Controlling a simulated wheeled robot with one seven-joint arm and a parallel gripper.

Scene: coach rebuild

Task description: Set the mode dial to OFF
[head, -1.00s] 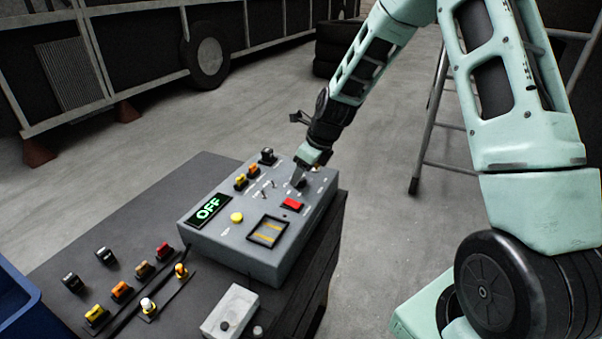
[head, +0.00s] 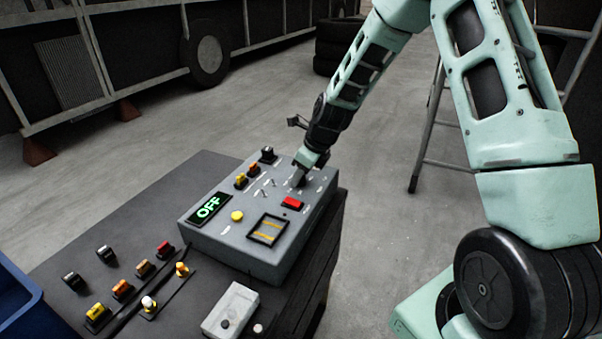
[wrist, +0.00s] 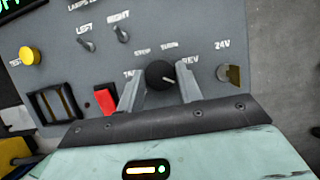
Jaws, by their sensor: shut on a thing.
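The mode dial (wrist: 158,74) is a round black knob on the grey control box (head: 262,262). In the wrist view my gripper (wrist: 160,86) has one finger on each side of it and is shut on it. The dial's white pointer line points right, towards the REV label. STOP and TURN labels show above it, and a partly covered label shows to its left. No OFF label is visible around the dial. The display (head: 209,208) on the box reads OFF in green. In the head view my gripper (head: 298,180) covers the dial.
A red switch (head: 292,203), a yellow button (head: 237,216) and the LEFT and RIGHT toggles (wrist: 104,37) sit close by. A 24V socket (wrist: 231,75) is right of the dial. Loose coloured parts lie on the dark bench (head: 165,210). A ladder (head: 431,130) stands behind the arm.

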